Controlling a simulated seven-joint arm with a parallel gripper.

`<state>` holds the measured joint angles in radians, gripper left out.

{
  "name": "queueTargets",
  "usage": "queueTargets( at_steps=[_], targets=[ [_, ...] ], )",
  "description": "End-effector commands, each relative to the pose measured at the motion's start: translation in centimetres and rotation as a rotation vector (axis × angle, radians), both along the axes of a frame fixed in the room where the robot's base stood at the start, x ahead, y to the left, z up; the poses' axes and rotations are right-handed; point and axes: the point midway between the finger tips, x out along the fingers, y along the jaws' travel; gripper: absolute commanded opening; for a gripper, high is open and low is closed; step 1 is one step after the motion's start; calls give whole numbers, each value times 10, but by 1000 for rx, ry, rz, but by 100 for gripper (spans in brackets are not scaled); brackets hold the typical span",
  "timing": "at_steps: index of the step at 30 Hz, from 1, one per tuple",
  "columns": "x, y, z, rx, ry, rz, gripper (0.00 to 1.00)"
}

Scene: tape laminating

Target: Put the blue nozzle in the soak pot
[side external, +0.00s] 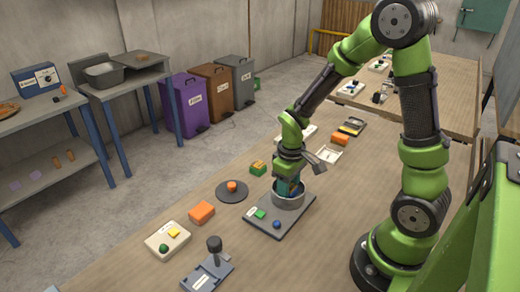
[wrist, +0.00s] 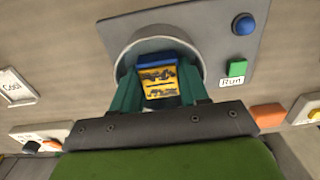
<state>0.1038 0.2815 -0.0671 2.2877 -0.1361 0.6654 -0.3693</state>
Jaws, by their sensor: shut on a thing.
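My gripper (side external: 289,186) points down over a round grey metal pot (side external: 288,201), the only pot I see near it. In the wrist view its two green fingers (wrist: 160,86) are shut on the blue nozzle (wrist: 157,58), a blue piece with a yellow, black-marked face. The nozzle's lower end is within the outline of the pot's rim (wrist: 122,62). I cannot tell whether it touches the pot floor. The pot stands on a grey plate (side external: 262,228) with a green Run button (wrist: 236,68) and a blue knob (wrist: 244,24).
Left of the plate are a dark disc (side external: 224,194) with an orange piece, an orange block (side external: 201,212) and a white button box (side external: 167,238). A lever device (side external: 208,272) stands at the front. A white labelled card or tray (side external: 328,154) lies behind the pot.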

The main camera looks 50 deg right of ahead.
Motion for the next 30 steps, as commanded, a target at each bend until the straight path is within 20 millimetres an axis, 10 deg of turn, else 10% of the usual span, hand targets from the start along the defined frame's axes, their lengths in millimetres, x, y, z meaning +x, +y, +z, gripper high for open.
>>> queueTargets(
  at_steps=[22, 23, 30],
  targets=[
    [0, 0, -7, 0, -1, 0, 10],
    [0, 0, -7, 0, -1, 0, 49],
    [0, 1, -7, 1, 0, 0, 74]
  ],
)
